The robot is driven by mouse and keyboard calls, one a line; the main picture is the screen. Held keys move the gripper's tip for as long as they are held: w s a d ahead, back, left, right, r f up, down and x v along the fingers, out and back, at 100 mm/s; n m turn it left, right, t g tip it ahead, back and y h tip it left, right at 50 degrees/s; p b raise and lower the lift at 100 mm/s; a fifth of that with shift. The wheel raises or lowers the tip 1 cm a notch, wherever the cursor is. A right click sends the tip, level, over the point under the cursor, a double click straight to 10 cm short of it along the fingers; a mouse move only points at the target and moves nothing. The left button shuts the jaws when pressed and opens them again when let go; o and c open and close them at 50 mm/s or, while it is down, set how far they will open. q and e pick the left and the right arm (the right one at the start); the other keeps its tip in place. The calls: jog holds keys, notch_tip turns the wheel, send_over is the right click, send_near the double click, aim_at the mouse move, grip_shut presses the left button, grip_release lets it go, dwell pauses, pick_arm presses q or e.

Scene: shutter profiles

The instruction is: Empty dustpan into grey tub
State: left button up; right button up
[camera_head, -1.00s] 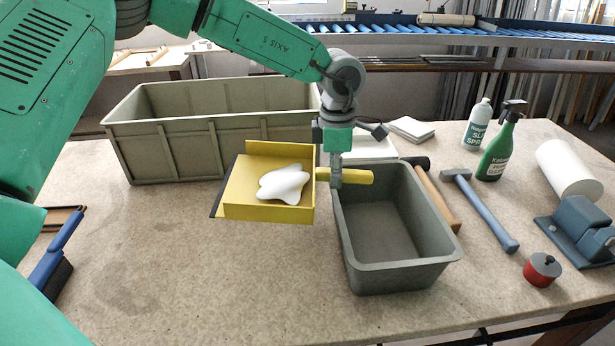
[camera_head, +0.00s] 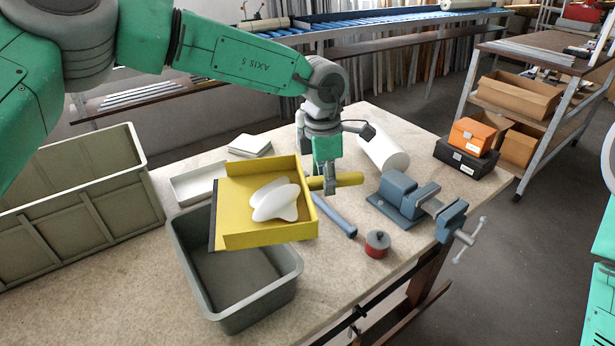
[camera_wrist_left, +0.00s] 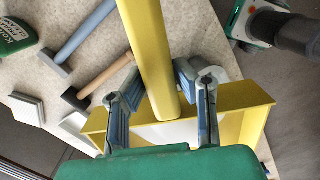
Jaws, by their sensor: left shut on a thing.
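My left gripper (camera_head: 329,186) is shut on the handle of the yellow dustpan (camera_head: 235,208). The handle also shows between the fingers in the left wrist view (camera_wrist_left: 150,45). The dustpan is roughly level, held above the bench, with its open edge to the left. A white lump of debris (camera_head: 274,200), seemingly more than one piece, lies in the pan. The grey tub (camera_head: 238,318) stands on the bench below; the pan overlaps its far part in the head view and hides its far right rim. The visible tub floor is bare. My right gripper is not in view.
A large olive-grey crate (camera_head: 75,200) stands at left. Right of the pan are a blue-handled hammer (camera_head: 335,215), a red-sided round tin (camera_head: 377,245), a blue vice (camera_head: 410,198) and a white roll (camera_head: 383,148). A shallow white tray (camera_head: 190,186) lies behind the tub.

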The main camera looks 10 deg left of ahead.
aim_at(298, 199)
pick_arm(q)
jog(key=shift+w+d+r, duration=0.2)
jog(key=shift+d, duration=0.5)
jog(key=a+r+h, duration=0.1)
jog(key=s+a+r+t+h, duration=0.1)
jog(key=a+r, duration=0.1)
jog(key=shift+a+r+h, duration=0.1)
jog(key=shift+a+h, duration=0.1)
jog(key=shift+h, duration=0.1)
jog(key=s+a+r+t+h+b, duration=0.4)
jog(key=s+a+r+h+b, duration=0.2)
jog(key=a+r+h+b, duration=0.3)
jog(key=a, duration=0.3)
jog(key=shift+a+b, duration=0.25)
jog(key=shift+b, duration=0.1)
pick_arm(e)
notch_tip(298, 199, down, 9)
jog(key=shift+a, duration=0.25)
pick_arm(q)
jog(key=shift+r, duration=0.1)
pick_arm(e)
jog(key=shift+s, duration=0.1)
